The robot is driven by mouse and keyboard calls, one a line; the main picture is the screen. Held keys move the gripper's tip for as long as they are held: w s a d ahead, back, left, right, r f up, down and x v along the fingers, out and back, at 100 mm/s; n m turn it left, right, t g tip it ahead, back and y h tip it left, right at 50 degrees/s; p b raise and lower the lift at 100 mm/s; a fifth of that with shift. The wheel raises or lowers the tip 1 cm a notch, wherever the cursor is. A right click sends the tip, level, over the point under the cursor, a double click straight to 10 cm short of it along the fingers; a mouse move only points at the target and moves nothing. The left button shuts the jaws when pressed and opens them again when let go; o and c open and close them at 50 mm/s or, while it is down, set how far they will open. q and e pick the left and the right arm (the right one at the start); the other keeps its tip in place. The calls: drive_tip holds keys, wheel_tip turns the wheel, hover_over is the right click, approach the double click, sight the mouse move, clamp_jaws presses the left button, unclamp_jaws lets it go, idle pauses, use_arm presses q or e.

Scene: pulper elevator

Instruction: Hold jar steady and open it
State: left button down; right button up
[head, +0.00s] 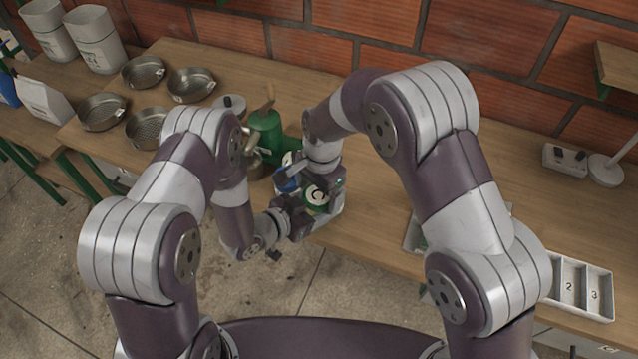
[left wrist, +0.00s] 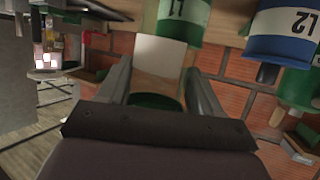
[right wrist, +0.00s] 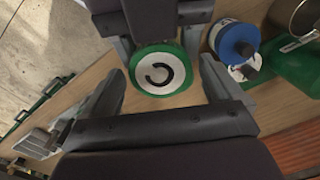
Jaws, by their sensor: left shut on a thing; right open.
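The jar has a green lid (head: 316,196) with a white disc and a curved black arrow on top. In the left wrist view, the jar's body (left wrist: 160,85) shows between the fingers of my left gripper (left wrist: 158,75), which is shut on it. In the right wrist view, the lid (right wrist: 160,73) faces the camera. My right gripper (right wrist: 162,66) is open above the jar, with one finger on each side of the lid. A gap shows between the fingers and the lid. In the head view, my wrists hide most of the jar's body.
A blue-lidded jar (right wrist: 237,42) stands close to the right finger. A green apparatus (head: 265,130) stands behind on the wooden bench (head: 390,220). Several metal pans (head: 145,70) lie at the left. A numbered tray (head: 582,285) is at the right. The bench's middle right is mostly clear.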

drive_tip(key=c, duration=1.1)
drive_tip(key=n, duration=0.3)
drive_tip(key=o, duration=1.2)
drive_tip(key=shift+c, duration=0.2)
drive_tip(key=shift+r, duration=0.15)
